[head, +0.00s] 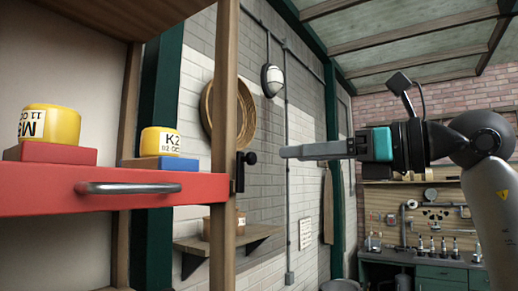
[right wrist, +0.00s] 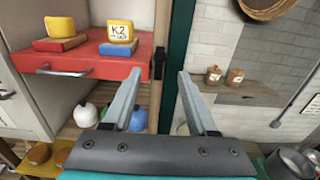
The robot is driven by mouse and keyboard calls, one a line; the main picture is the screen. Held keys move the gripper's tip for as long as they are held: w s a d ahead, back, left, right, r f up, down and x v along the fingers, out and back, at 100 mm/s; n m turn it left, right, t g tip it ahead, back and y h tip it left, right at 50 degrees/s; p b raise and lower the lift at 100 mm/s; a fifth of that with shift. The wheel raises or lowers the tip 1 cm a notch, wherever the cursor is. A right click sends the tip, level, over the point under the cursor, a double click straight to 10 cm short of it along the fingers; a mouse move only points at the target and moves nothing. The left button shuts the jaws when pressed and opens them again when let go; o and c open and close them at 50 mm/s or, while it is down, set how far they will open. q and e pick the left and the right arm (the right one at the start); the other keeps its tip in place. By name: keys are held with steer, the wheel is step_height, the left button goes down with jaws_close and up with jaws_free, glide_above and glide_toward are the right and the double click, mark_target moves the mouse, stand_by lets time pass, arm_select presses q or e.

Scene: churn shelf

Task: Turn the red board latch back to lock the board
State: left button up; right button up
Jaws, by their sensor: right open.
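The red board (head: 130,192) spans the shelf at the left, with a grey bar handle on its front. At its right end, a black latch (head: 241,172) with a round knob sits on the wooden post. The latch also shows as a small dark piece in the right wrist view (right wrist: 159,62); its exact turn is hard to tell. My right gripper (head: 284,152) points left, to the right of the latch and apart from it. In the right wrist view its two grey fingers (right wrist: 159,75) are spread with nothing between them. My left gripper is not in view.
Two yellow labelled tubs stand on the board, one on a red block (head: 50,152), one on a blue block (head: 160,163). A small wall shelf (head: 222,243) stands behind the post. A round basket (head: 232,115) hangs on the wall. A workbench (head: 430,263) is at the right.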

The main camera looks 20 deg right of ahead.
mark_target(254, 157)
steer(key=p+x, duration=0.2)
steer(key=x, duration=0.6)
steer(key=shift+w+a, duration=0.25)
steer(key=shift+w, duration=0.05)
jaws_close()
